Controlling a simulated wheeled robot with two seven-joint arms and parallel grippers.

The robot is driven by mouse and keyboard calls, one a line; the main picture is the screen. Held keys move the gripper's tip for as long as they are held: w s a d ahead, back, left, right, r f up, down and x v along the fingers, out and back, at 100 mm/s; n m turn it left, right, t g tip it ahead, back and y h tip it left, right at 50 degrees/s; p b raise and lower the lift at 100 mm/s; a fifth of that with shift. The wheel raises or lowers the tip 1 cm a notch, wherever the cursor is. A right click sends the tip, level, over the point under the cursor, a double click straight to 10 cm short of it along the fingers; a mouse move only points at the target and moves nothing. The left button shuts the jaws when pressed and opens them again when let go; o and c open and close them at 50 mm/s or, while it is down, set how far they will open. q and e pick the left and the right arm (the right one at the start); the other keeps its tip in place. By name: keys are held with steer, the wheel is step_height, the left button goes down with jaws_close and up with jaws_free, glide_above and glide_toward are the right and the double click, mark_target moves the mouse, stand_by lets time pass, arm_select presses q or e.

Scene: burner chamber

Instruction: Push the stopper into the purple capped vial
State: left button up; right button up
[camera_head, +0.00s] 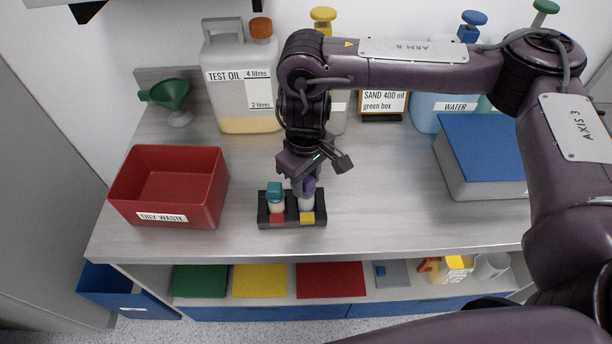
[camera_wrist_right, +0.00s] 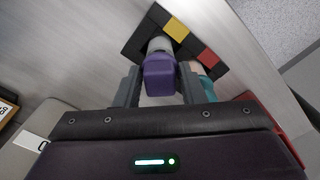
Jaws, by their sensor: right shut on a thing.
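The purple capped vial (camera_head: 307,200) stands in the right slot of a small black rack (camera_head: 291,224), by the yellow marker. My right gripper (camera_head: 307,183) is above it with its fingers around the purple cap. In the right wrist view the purple cap (camera_wrist_right: 160,75) sits between the two fingers (camera_wrist_right: 160,88), over a pale vial body in the rack (camera_wrist_right: 148,30). A teal capped vial (camera_head: 275,196) stands in the left slot by the red marker, close beside the gripper. How deep the purple stopper sits is hidden. My left gripper is not in view.
A red OILY WASTE bin (camera_head: 200,205) stands to the left. A TEST OIL canister (camera_head: 240,85), a green funnel (camera_head: 172,95) and a SAND container (camera_head: 382,103) stand behind. A blue-lidded box (camera_head: 485,150) is at the right. The bench (camera_head: 390,210) is clear right of the rack.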

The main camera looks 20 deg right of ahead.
steer(key=shift+f+b, duration=0.6)
steer(key=shift+f, duration=0.5)
steer(key=o, duration=1.1)
steer(key=shift+r, duration=0.1)
steer(key=shift+r, duration=0.1)
